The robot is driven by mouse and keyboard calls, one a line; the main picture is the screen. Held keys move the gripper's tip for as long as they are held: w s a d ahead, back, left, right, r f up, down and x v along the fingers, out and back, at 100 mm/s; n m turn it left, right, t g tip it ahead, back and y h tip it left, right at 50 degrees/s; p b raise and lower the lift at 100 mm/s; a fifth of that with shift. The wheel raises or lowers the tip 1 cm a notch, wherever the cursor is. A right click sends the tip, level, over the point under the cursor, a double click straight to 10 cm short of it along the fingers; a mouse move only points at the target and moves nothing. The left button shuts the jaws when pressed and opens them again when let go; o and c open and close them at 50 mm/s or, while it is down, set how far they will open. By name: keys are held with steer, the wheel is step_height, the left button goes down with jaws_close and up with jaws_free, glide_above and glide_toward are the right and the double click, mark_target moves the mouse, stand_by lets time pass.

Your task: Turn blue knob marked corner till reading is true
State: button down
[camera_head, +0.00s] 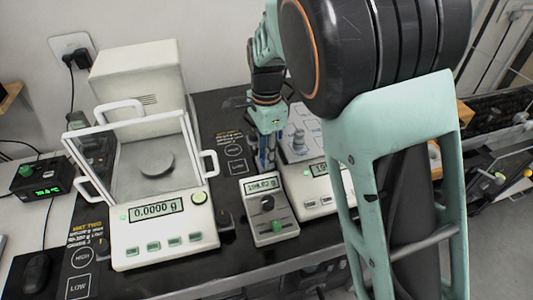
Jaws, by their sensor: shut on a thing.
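The small unit (262,216) in front of my gripper shows about 199.02 g, with small digits hard to read.
A glass-shielded balance (164,244) on the left reads 0.0000 g, with its round pan (157,164) empty. A black box with a green display (37,178) and a mouse (33,272) stand farther left. My arm blocks the right side.

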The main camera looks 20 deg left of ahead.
steer(key=shift+r+n+p, duration=0.1)
steer(key=shift+n+p, duration=0.35)
steer(key=shift+n, duration=1.15)
steer(key=c, duration=1.9)
jaws_free()
step_height(320, 180, up, 12)
